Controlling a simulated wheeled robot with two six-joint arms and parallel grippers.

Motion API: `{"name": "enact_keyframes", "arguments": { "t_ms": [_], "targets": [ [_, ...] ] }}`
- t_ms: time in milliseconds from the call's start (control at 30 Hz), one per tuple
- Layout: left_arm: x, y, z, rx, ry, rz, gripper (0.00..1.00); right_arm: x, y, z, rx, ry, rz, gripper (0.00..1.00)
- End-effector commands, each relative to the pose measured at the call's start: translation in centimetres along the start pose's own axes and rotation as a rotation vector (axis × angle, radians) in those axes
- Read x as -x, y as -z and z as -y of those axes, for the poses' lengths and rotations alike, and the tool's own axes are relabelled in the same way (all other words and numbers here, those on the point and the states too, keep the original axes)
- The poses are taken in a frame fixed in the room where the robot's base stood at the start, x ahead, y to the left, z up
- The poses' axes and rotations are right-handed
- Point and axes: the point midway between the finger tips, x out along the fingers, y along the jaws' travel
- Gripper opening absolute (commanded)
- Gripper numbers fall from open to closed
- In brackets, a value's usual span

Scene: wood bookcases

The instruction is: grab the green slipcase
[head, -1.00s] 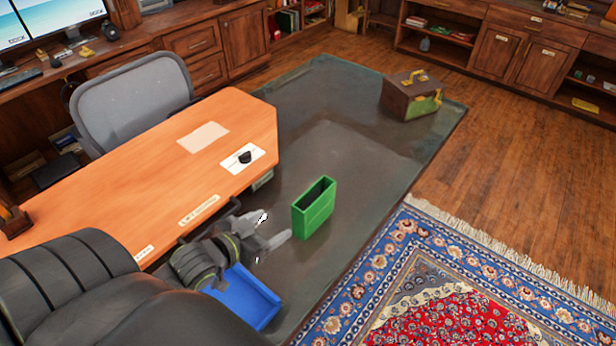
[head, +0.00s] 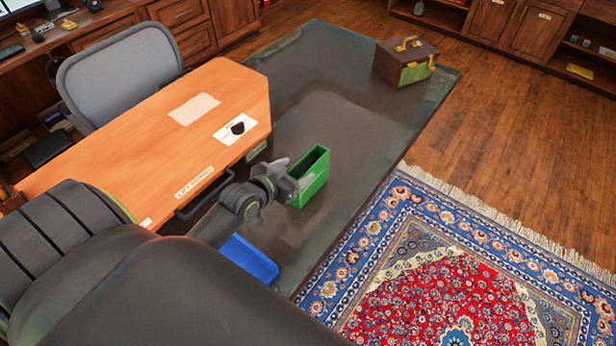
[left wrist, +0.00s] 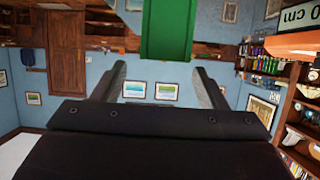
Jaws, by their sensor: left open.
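The green slipcase (head: 316,184) stands upright on the dark floor mat, its open top facing up. My left gripper (head: 292,173) is open at its left side, and one finger overlaps the slipcase's near face. In the left wrist view the green slipcase (left wrist: 166,30) shows at the top, in line with the gap between the spread fingers of my left gripper (left wrist: 162,78). Its edge is about level with the fingertips; I cannot tell how far it is between them. My right gripper is not in view.
An orange wooden desk (head: 105,150) stands to the left, close to my left arm. A blue case (head: 250,260) lies on the mat (head: 350,120) below the gripper, partly hidden by my arm. A patterned rug (head: 440,270) lies to the right. A brown-green box (head: 405,62) stands farther back.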

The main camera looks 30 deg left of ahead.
Motion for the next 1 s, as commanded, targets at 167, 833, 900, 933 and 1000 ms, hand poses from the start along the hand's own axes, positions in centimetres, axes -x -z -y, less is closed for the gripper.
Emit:
{"name": "enact_keyframes", "arguments": {
  "t_ms": [167, 833, 900, 933, 1000],
  "targets": [
    [-1.1, 0.2, 0.1, 0.002, -0.001, -0.002, 0.66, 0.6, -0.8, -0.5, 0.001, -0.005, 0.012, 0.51],
    [-5.2, 0.0, 0.3, 0.001, 0.001, -0.001, 0.65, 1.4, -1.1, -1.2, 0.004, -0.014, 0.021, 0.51],
    [-5.2, 0.0, 0.3, 0.000, 0.001, -0.001, 0.56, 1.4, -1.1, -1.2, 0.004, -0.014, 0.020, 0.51],
    [-5.2, 0.0, 0.3, 0.000, 0.002, -0.001, 0.52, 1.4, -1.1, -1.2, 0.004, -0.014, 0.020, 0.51],
    [-5.2, 0.0, 0.3, 0.000, 0.002, -0.001, 0.43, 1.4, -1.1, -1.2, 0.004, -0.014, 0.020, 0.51]
  ]
}}
